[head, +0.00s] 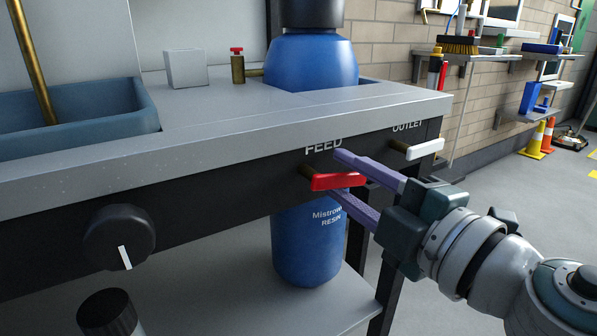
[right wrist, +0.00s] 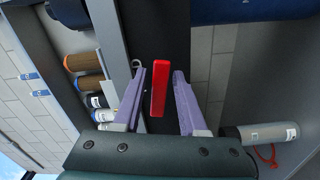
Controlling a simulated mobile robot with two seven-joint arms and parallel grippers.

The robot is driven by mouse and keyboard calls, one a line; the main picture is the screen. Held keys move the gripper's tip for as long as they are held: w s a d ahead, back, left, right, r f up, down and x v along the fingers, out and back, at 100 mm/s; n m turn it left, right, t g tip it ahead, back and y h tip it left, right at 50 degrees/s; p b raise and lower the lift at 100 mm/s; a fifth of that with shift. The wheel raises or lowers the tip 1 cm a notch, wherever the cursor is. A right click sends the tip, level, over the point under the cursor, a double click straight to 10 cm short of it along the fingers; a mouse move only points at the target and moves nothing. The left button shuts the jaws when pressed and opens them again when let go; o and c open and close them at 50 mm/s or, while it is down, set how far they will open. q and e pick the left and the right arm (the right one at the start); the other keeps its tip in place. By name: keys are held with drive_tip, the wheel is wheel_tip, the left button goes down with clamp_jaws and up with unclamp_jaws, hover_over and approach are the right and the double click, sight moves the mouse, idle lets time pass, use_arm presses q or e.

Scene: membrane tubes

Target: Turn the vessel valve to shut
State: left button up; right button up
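A red lever (head: 338,181) sits on a brass stem under the word FEED on the dark front panel. It lies roughly level, along the panel. A blue vessel (head: 312,65) labelled RESIN passes through the bench, its lower part (head: 306,245) below. My right gripper (head: 340,173) is open, one purple finger above the lever and one below. In the right wrist view the lever (right wrist: 159,88) stands between the spread fingers, with visible gaps on both sides. Whether either finger touches it elsewhere is unclear. My left gripper is out of view.
A white lever (head: 425,149) under OUTLET is close to the right of my fingers. A black knob (head: 119,237) with a white mark is at left on the panel. A small red-topped valve (head: 237,65) stands on the bench (head: 200,110).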

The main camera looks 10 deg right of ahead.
clamp_jaws()
drive_tip(key=shift+r, duration=0.1)
drive_tip(key=shift+r+n, duration=0.15)
drive_tip(key=shift+n, duration=0.35)
drive_tip(key=shift+r+n+p, duration=0.2)
drive_tip(key=shift+n+p, duration=0.25)
drive_tip(key=shift+n, duration=0.35)
drive_tip(key=shift+o, duration=1.2)
unclamp_jaws()
